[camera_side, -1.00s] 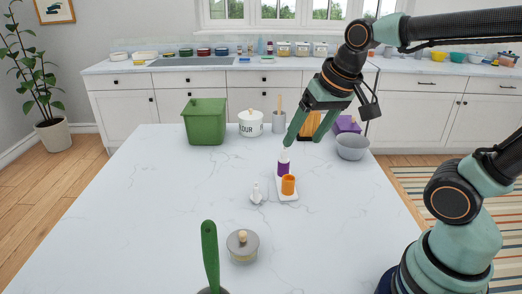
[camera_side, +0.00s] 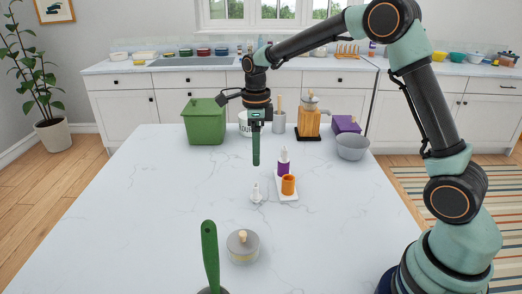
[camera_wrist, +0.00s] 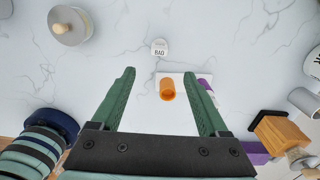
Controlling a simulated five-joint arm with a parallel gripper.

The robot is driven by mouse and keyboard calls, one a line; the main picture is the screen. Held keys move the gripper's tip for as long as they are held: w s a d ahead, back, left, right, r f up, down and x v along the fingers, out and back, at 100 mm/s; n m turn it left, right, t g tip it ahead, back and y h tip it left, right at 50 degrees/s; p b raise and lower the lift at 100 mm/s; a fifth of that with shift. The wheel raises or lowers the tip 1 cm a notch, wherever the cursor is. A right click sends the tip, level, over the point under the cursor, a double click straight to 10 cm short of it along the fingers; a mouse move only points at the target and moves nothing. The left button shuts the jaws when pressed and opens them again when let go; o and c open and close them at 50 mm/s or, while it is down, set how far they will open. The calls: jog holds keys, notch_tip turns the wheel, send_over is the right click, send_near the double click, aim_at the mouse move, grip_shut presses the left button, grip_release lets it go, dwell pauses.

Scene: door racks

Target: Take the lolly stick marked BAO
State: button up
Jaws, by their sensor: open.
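The lolly stick marked BAO (camera_wrist: 160,48) shows in the wrist view as a small white piece with dark lettering, just beyond my fingertips. In the side view a small white piece (camera_side: 256,196) stands on the worktop, left of the white tray; its lettering is too small to read there. My gripper (camera_side: 256,162) points down above and behind that piece, with its fingers seen edge-on. In the wrist view my gripper (camera_wrist: 159,74) is open, its two green fingers apart with nothing held between them.
The white tray (camera_side: 287,198) holds an orange cup (camera_side: 288,184) and a purple-and-white bottle (camera_side: 284,164), close right of the stick. A grey lidded pot (camera_side: 243,249) and a green handle (camera_side: 210,255) are in front. A green bin (camera_side: 204,124) stands behind. The left worktop is clear.

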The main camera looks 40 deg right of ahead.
aim_at(256, 185)
notch_tip(256, 185, down, 12)
jog(key=shift+a+f, duration=0.1)
jog(key=shift+f, duration=0.05)
dwell(0.5)
grip_shut()
